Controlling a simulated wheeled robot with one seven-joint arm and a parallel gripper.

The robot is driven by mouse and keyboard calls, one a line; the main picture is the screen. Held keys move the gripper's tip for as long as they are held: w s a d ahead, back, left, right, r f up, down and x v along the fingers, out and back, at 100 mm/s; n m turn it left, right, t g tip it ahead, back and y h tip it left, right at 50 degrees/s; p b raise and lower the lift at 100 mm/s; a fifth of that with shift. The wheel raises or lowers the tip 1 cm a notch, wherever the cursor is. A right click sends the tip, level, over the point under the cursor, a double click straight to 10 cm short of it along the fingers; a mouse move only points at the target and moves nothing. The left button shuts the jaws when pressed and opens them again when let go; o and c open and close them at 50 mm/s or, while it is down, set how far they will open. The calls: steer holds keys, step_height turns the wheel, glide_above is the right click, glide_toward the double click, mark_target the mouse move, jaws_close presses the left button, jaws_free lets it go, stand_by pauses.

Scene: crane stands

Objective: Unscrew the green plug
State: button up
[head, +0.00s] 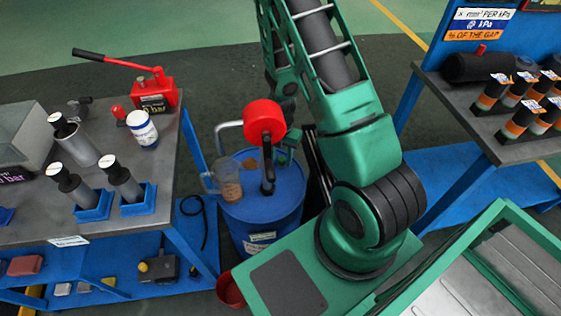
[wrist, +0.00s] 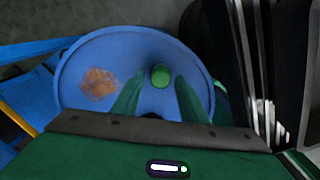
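The green plug (wrist: 160,75) is a small round cap on the top of the blue drum (wrist: 205,85) in the wrist view. My gripper (wrist: 159,79) is open, with one green finger on each side of the plug and a visible gap to both. The height of the fingertips above the drum top is hard to tell. The drum also shows in the head view (head: 262,221), left of my green base.
A rusty brown stain (wrist: 99,84) marks the drum top. A clear jug (head: 229,184) is at the drum's left side. A workbench (head: 112,222) with a red hand pump (head: 153,92) stands left. Another bench (head: 480,142) with striped cylinders stands right.

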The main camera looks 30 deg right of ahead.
steer(key=m, duration=0.3)
steer(key=shift+w+m, duration=0.1)
steer(key=shift+m, duration=0.2)
steer(key=m, duration=0.3)
steer(key=shift+m, duration=0.4)
steer(key=m, duration=0.3)
steer(key=shift+w, duration=0.1)
steer(key=m, duration=0.4)
steer(key=shift+w, duration=0.1)
steer(key=m, duration=0.4)
steer(key=shift+d, duration=0.1)
steer(key=m, duration=0.4)
steer(key=shift+d, duration=0.1)
steer(key=m, duration=0.6)
steer(key=shift+d+m, duration=0.1)
steer(key=shift+m, duration=0.3)
